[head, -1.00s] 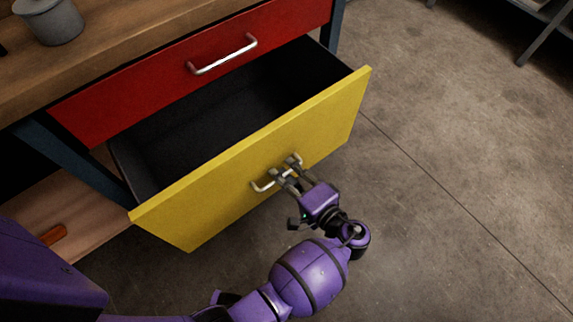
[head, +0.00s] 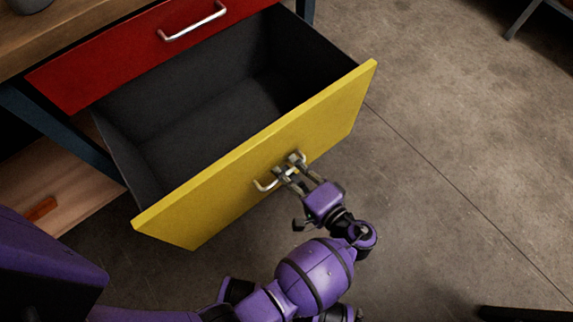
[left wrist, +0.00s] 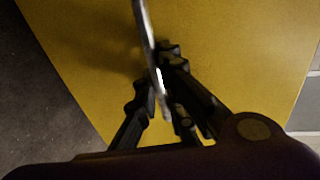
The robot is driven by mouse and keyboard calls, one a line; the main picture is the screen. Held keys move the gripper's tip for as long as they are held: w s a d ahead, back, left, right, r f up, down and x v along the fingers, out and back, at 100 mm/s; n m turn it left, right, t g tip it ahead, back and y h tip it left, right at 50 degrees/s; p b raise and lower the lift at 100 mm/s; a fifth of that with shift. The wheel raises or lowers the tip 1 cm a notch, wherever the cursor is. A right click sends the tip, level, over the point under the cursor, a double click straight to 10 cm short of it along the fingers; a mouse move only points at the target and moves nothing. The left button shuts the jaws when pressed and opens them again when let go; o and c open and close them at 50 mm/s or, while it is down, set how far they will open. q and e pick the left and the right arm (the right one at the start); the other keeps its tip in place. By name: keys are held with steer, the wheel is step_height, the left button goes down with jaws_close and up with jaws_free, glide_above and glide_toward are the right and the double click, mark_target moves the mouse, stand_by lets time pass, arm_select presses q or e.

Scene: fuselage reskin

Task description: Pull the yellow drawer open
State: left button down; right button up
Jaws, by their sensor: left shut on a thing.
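The yellow drawer (head: 330,110) stands well out of the workbench, with its dark, empty inside (head: 210,115) showing. Its metal handle (head: 264,186) sits on the yellow front. My left gripper (head: 290,168) is shut on that handle near its right part. In the left wrist view, the handle (left wrist: 146,40) runs between the two dark fingers (left wrist: 158,92), with the yellow front (left wrist: 230,50) behind. My right gripper is not in view.
A red drawer (head: 110,60) above is shut, with its own metal handle (head: 195,22). A lower wooden shelf (head: 75,195) holds a small orange-brown object (head: 41,208). The concrete floor (head: 450,150) right of the drawer is clear.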

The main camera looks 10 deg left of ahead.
arm_select(q)
steer(key=shift+d, duration=0.1)
steer(key=c, duration=2.1)
jaws_free()
steer(key=v, duration=1.2)
